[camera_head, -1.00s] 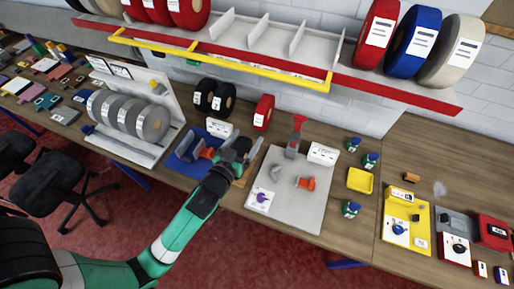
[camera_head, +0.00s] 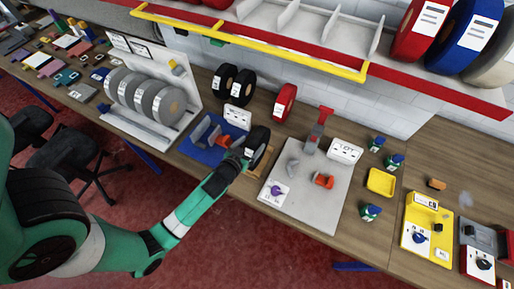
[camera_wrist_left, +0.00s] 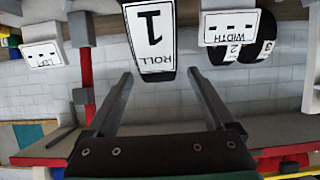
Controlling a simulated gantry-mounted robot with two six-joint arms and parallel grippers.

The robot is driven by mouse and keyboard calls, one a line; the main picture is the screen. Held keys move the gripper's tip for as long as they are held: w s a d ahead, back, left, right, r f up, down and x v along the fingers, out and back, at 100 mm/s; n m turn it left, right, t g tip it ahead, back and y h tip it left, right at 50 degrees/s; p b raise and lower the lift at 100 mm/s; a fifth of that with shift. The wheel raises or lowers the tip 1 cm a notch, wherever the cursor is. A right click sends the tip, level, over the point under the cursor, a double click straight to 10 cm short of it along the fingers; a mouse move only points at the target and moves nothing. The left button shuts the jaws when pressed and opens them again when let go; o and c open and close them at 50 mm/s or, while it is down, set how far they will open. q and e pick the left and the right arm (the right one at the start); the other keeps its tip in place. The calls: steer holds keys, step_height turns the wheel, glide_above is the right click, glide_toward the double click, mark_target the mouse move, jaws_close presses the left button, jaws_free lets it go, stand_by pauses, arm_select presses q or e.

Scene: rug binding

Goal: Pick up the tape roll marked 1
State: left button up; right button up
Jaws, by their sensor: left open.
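The tape roll marked 1 is a black roll (camera_head: 260,143) standing on a wooden base at the right edge of the blue mat. In the left wrist view, which looks upside down, its white label "ROLL 1" (camera_wrist_left: 152,40) faces me at top centre. My left gripper (camera_head: 243,160) is in front of the roll on its near side. In the wrist view the open fingers (camera_wrist_left: 161,75) point toward the label, one on each side of it in the picture. I cannot tell whether they touch the roll. My right gripper is not in view.
Two more black rolls (camera_head: 234,82) stand behind, by the WIDTH sign (camera_head: 238,117). A blue mat (camera_head: 196,150) with grey and orange parts lies left. Right is a grey board (camera_head: 310,205) with a red-handled tool and the LOT sign (camera_head: 345,150). A red-edged shelf (camera_head: 440,88) hangs above.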

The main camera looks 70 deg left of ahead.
mark_target(257, 138)
arm_select(q)
steer(key=shift+x, duration=2.65)
steer(key=shift+d, duration=0.1)
jaws_close()
